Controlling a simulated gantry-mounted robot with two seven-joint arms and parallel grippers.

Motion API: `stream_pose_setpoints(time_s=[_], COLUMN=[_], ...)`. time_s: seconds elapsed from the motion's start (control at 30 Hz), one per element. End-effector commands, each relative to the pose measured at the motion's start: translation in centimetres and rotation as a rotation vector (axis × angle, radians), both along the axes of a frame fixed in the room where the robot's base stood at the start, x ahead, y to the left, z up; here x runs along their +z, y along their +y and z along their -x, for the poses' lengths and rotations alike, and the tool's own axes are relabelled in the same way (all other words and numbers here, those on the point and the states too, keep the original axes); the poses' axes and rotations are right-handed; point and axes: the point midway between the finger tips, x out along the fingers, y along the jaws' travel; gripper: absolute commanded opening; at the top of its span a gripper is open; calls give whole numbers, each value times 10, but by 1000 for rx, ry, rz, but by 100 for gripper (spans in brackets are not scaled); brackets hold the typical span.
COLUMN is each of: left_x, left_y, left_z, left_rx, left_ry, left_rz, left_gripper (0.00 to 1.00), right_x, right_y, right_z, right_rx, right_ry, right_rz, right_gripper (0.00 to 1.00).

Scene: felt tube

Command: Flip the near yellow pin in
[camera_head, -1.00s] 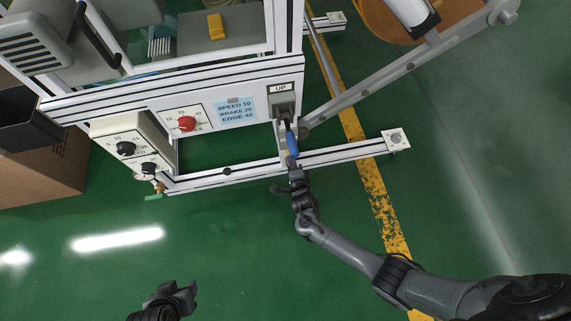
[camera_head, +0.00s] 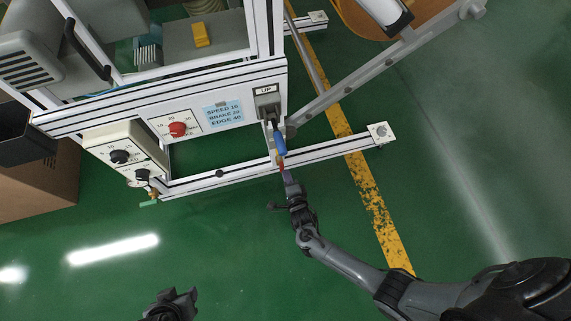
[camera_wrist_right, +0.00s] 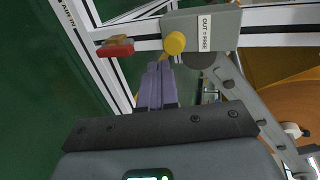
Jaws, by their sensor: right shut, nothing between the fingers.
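The yellow pin (camera_wrist_right: 175,43) shows in the right wrist view as a round knob on a grey block (camera_wrist_right: 203,30) labelled "OUT = FREE". My right gripper (camera_wrist_right: 160,68) is shut and empty, its purple fingers together just short of the yellow pin and slightly to its left in the picture. A gap to the knob cannot be judged. In the head view my right gripper (camera_head: 286,174) is below the blue handle (camera_head: 279,145) at the frame's right post; the pin is not clear there. My left gripper (camera_head: 178,299) is at the bottom edge, away from the machine, its jaws unclear.
A red lever (camera_wrist_right: 116,48) sits left of the pin. The control panel has a red knob (camera_head: 178,129) and a speed label (camera_head: 224,114). A white foot rail (camera_head: 330,151) runs low by my right gripper. Green floor in front is clear.

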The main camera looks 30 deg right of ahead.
Motion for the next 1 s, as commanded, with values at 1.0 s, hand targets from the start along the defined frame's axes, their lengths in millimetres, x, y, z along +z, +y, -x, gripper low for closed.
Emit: stream_pose_setpoints(time_s=[1.0], left_x=[44], left_y=[-1], left_z=[-1], left_rx=[2], left_ry=[-4], left_rz=[3], left_gripper=[45], right_x=[25], right_y=[15], right_z=[70], right_rx=[0], right_ry=[-2], right_rz=[0], right_gripper=[0])
